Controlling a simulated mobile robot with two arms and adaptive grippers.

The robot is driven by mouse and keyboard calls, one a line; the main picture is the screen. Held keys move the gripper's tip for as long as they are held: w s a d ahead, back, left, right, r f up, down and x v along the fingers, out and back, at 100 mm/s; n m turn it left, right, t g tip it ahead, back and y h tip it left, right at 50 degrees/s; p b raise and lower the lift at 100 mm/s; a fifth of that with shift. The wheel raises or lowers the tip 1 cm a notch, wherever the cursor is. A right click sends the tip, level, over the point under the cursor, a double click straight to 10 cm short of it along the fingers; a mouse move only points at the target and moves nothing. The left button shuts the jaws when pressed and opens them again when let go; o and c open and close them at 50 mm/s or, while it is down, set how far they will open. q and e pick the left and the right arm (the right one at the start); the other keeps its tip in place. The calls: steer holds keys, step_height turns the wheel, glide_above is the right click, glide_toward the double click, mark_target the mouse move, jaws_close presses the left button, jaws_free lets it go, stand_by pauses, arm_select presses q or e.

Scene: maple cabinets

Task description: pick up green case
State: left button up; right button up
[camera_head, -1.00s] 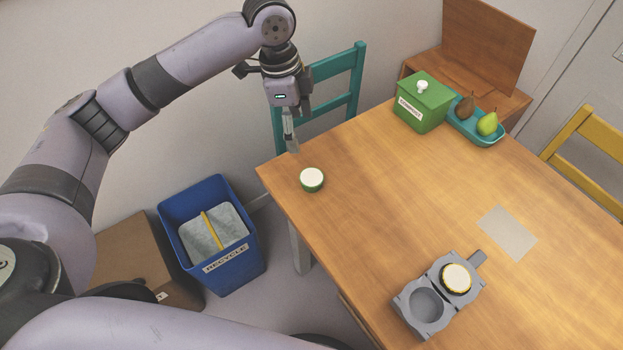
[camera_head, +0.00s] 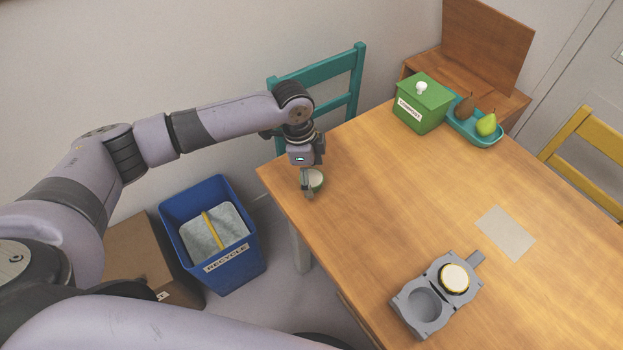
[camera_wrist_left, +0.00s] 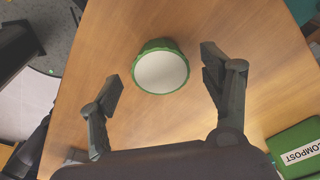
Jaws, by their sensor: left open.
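The green case (camera_head: 317,180) is a small round container with a green side and a white top. It stands on the wooden table near its left corner. In the left wrist view the green case (camera_wrist_left: 161,72) lies between and slightly beyond the two open fingers, apart from both. My left gripper (camera_head: 309,188) is over the case in the head view and hides part of it. In the left wrist view my left gripper (camera_wrist_left: 164,88) is open and empty. My right gripper is not in view.
A grey two-socket holder (camera_head: 412,318) with a yellow-rimmed round case (camera_head: 454,278) sits at the table's front. A green compost box (camera_head: 427,109) and a teal tray (camera_head: 479,138) with pears stand at the back. A teal chair (camera_head: 357,75) and blue recycle bin (camera_head: 240,262) are beside the table.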

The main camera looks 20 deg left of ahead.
arm_select(q)
steer(key=shift+d+f, duration=0.1)
steer(key=shift+f, duration=0.85)
steer(key=c, duration=0.9)
steer(key=shift+r, duration=0.1)
